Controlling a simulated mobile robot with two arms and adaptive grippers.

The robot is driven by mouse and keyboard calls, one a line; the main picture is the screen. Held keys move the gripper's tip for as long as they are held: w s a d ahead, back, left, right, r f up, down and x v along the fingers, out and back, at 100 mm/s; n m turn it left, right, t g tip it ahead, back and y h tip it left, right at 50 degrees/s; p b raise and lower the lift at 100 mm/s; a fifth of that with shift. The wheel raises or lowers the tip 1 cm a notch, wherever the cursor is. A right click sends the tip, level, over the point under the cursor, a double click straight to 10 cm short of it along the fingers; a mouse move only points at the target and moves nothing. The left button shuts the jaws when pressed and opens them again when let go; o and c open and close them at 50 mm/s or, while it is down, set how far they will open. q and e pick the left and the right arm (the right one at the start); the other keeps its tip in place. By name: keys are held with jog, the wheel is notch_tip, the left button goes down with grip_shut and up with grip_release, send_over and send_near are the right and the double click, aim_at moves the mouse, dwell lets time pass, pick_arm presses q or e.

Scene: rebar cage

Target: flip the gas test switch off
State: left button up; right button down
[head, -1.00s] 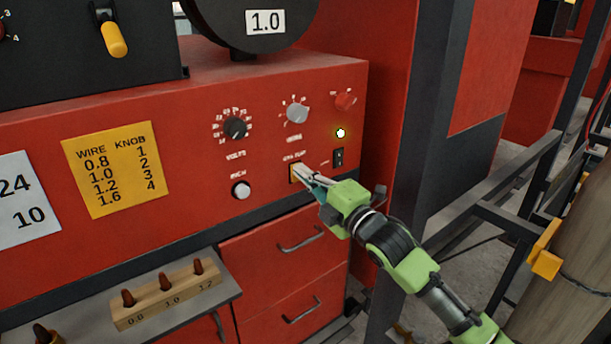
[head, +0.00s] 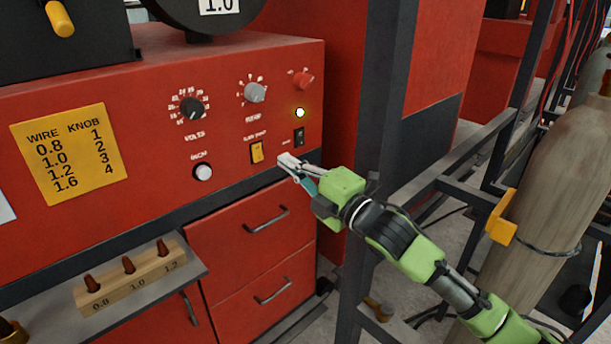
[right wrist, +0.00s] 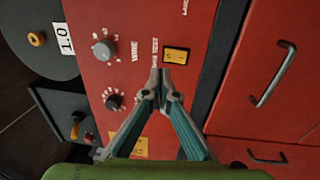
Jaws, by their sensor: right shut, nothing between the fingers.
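The gas test switch (head: 257,152) is a yellow rocker on the front of the red machine, under the gray knob. It also shows in the right wrist view (right wrist: 176,55), just beyond my fingertips. My right gripper (head: 284,162) is shut and empty, to the right of the switch and slightly below it in the head view. A gap shows between the fingertips and the switch there. The rocker's exact tilt is too small to tell. My left gripper is in neither view.
A black switch (head: 299,136) sits right of the yellow one, below a lit lamp (head: 300,112). A black knob (head: 191,108) and a white button (head: 203,172) are to the left. A wooden block (head: 132,274) with several nozzles stands on the lower shelf. A gas cylinder (head: 545,190) stands at right.

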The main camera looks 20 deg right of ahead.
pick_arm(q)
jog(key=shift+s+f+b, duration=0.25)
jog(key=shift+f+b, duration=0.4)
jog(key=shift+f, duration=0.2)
pick_arm(e)
jog(key=s, duration=0.1)
jog(key=s+d, duration=0.1)
jog(key=s, duration=0.1)
jog(key=s+r, duration=0.1)
jog(key=s, duration=0.1)
jog(key=shift+d, duration=0.35)
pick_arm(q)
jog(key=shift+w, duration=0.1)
pick_arm(e)
jog(key=shift+f, duration=0.1)
